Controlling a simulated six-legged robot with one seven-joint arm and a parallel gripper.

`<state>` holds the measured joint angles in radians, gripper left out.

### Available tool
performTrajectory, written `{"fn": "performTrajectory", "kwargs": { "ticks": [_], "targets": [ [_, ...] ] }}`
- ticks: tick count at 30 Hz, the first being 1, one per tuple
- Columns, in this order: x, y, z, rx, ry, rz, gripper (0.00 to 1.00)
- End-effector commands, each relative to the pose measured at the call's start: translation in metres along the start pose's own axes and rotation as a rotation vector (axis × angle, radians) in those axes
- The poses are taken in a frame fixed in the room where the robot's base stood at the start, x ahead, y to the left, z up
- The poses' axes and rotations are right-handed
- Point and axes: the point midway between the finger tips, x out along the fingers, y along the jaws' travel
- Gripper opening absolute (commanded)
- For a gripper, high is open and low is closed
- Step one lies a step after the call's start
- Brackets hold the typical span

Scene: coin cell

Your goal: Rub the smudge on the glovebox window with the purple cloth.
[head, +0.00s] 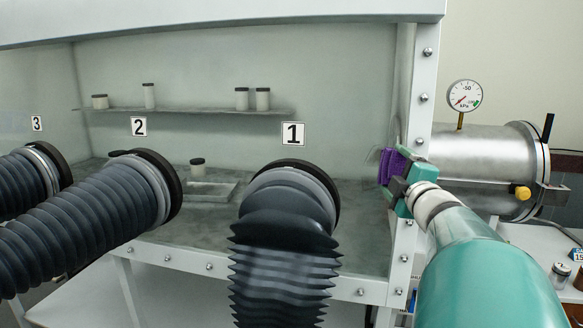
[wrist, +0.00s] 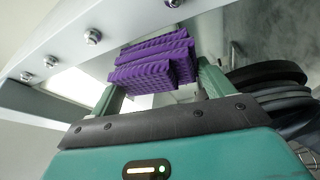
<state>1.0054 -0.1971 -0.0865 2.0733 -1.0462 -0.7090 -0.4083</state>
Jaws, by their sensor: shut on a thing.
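The purple cloth (head: 391,166) is folded into a thick ribbed pad. My gripper (head: 400,181) is shut on it, at the right edge of the glovebox window (head: 345,90). In the wrist view the cloth (wrist: 155,60) sits between the two green fingers of my gripper (wrist: 160,82), close to the bolted frame. I cannot tell whether the cloth touches the glass. I cannot make out the smudge for certain; faint dark marks show on the glass near the cloth, and part may be hidden behind it.
Black glove sleeves stick out from the window; the one at port 1 (head: 287,225) is nearest, left of my gripper. A bolted white frame post (head: 419,100) stands beside the cloth. A steel cylinder (head: 480,160) and a gauge (head: 464,95) are on the right.

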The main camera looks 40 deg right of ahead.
Motion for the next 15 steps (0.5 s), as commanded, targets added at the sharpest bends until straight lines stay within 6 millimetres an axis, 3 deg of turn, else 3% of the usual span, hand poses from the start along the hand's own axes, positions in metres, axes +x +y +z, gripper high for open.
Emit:
{"fn": "performTrajectory", "kwargs": {
  "ticks": [15],
  "targets": [
    [0.0067,-0.0009,0.0024,0.000,0.001,0.000,0.62]
  ]
}}
